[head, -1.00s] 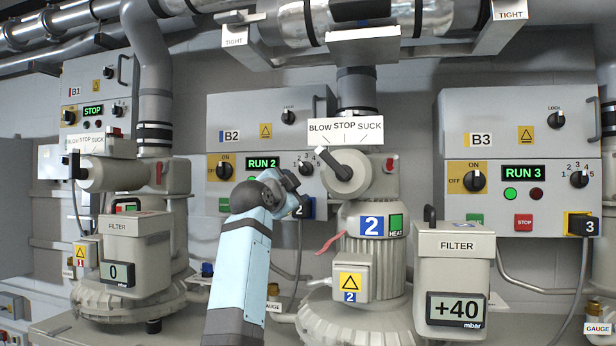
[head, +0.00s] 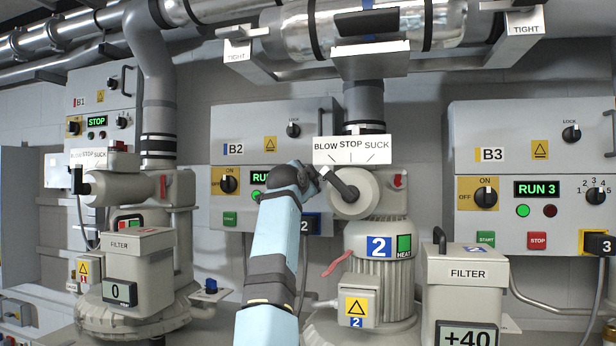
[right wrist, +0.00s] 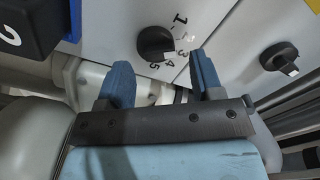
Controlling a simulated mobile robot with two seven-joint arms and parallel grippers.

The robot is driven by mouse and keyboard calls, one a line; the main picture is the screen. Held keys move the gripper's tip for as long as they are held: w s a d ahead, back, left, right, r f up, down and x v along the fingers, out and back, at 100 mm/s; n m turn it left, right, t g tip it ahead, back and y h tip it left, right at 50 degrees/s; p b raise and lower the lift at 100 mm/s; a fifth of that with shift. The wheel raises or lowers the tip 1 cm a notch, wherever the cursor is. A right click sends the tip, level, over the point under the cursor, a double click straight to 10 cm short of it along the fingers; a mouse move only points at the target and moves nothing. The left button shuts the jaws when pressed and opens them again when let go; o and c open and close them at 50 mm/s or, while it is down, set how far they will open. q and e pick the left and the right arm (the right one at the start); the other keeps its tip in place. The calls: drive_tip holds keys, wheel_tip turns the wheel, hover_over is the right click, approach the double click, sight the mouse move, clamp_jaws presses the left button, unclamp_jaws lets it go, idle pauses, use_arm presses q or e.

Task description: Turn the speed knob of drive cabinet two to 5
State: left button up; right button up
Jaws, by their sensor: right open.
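Drive cabinet two, B2 (head: 235,120), is a grey box left of the centre blower in the head view. My right arm covers its speed knob there and hides part of its RUN display (head: 260,177). My right gripper (head: 314,182) is small and dark in front of the cabinet, beside the blower's black lever. My left gripper is not in view.
The BLOW STOP SUCK lever (head: 343,186) of blower two is close right of my gripper. A black plug marked 2 (right wrist: 25,28) is near the left finger. Another black knob (right wrist: 278,56) is at right. Cabinet B3 (head: 520,130) and its RUN 3 display stand further right.

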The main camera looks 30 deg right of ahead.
drive_tip(key=shift+x, duration=0.8)
drive_tip(key=c, duration=0.9)
